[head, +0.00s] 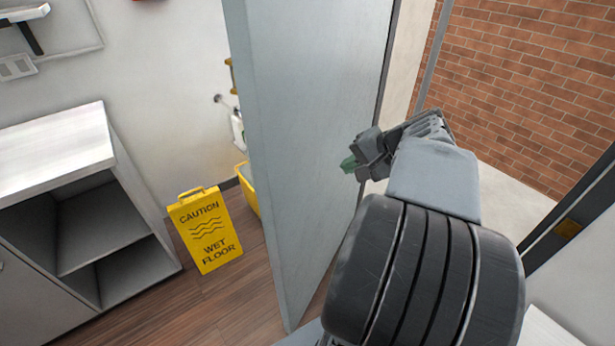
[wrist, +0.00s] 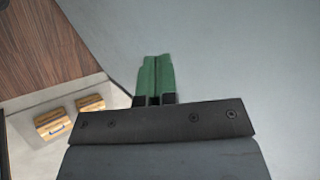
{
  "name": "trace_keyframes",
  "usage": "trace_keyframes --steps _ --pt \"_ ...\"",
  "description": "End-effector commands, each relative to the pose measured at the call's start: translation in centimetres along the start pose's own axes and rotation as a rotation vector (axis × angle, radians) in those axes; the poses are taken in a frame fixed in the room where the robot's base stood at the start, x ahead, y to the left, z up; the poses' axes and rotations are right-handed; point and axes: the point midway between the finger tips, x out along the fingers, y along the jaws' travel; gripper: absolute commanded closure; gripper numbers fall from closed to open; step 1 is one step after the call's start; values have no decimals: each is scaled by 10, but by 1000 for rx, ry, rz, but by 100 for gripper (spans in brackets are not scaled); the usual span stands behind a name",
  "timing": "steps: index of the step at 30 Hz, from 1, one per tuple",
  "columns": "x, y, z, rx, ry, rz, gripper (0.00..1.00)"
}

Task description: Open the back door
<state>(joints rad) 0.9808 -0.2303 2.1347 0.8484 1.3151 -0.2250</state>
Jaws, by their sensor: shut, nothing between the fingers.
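The back door (head: 305,130) is a tall grey panel. In the head view it stands swung open, away from its frame (head: 580,210), with brick wall visible through the doorway. My gripper (head: 349,164) is at the right-hand face of the door, its green fingertips close to the panel; I cannot tell if they touch. In the wrist view the green fingers (wrist: 155,78) are together with nothing between them, and the door's grey face (wrist: 240,60) fills the right side. No door handle shows in either view.
A yellow wet floor sign (head: 206,229) stands left of the door, with a yellow bucket (head: 247,188) partly hidden behind the door. A white cabinet (head: 75,150) stands at the left. Wooden floor (head: 215,295) is clear in front of the sign. A brick wall (head: 535,80) is outside.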

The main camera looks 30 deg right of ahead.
Motion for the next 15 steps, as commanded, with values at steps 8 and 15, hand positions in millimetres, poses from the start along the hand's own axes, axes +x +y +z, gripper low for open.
trace_keyframes --steps 8,15 --pt "40 0 -2 10 -3 -12 100" --pt "85 0 -2 10 -2 -10 100"
